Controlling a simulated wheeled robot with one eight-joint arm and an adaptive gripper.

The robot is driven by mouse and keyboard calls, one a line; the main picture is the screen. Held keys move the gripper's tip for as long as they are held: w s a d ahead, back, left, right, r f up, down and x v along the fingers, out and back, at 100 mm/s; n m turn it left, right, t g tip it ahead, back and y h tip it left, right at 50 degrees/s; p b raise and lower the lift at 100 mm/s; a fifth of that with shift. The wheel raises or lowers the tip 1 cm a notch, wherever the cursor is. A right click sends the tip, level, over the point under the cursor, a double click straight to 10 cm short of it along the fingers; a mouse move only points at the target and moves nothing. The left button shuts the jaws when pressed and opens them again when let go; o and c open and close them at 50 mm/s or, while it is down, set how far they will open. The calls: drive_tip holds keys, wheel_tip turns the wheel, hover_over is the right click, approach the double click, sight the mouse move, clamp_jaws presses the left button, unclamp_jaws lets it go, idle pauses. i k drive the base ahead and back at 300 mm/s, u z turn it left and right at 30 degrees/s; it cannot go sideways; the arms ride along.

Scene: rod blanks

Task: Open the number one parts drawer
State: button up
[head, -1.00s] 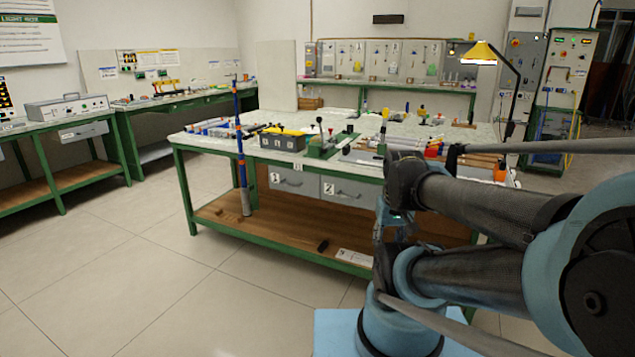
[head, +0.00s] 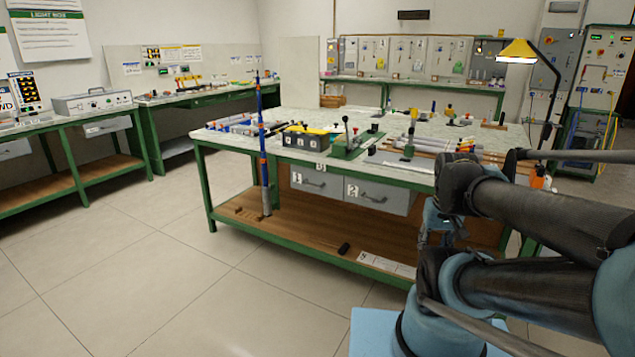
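The number one drawer (head: 325,189) is a grey drawer under the left part of the middle workbench top, with a white label marked 1 and a handle on its front. It looks shut, its front about level with the drawer marked 2 (head: 392,201) to its right. What looks like my gripper (head: 438,238) hangs below the end of my folded arm, at the right of the view. It is apart from the number one drawer and to its right. It is small and dark, so its fingers cannot be made out.
The green-framed workbench (head: 300,254) has a wooden lower shelf. A tall blue and orange rod (head: 262,150) stands at its left, left of the number one drawer. Tools and blanks crowd the top. The tiled floor (head: 180,270) in front and left is clear.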

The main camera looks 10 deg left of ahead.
sight(315, 181)
drive_tip(key=i, duration=0.85)
drive_tip(key=u, duration=0.05)
